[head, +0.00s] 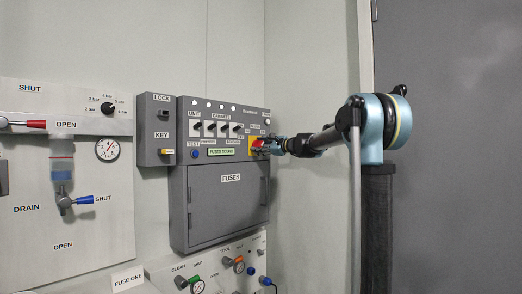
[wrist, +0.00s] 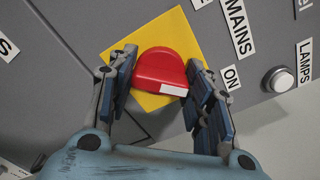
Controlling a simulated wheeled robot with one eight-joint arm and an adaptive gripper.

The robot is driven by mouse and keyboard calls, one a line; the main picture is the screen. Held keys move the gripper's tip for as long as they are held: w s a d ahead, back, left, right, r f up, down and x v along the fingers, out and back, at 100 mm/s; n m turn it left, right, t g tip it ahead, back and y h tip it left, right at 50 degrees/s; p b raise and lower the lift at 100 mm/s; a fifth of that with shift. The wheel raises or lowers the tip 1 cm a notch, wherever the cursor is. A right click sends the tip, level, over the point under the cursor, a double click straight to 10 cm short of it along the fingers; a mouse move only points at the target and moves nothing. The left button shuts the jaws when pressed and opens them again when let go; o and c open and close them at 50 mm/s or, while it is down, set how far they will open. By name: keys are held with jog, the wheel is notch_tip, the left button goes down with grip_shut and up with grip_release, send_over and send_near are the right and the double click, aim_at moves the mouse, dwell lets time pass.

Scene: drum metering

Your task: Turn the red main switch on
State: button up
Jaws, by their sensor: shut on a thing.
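The red main switch (wrist: 160,68) is a rounded red knob with a white bar on one edge, on a yellow square plate (wrist: 185,32). In the head view the switch (head: 257,143) is at the right end of the grey control box, partly hidden by my gripper (head: 268,145). In the wrist view my gripper (wrist: 162,75) has one blue-grey finger on each side of the knob and is shut on it. The white bar lies near the right finger, on the side towards the ON label (wrist: 231,78). A MAINS label (wrist: 238,27) is beside the plate.
A round lamp button (wrist: 279,79) is right of the switch in the wrist view. The fuse door (head: 229,203) is below.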

jog(key=shift+f+m, duration=0.1)
jog(key=shift+m, duration=0.2)
jog(key=o, duration=1.1)
jog(key=v, duration=1.2)
jog(key=shift+f, duration=0.1)
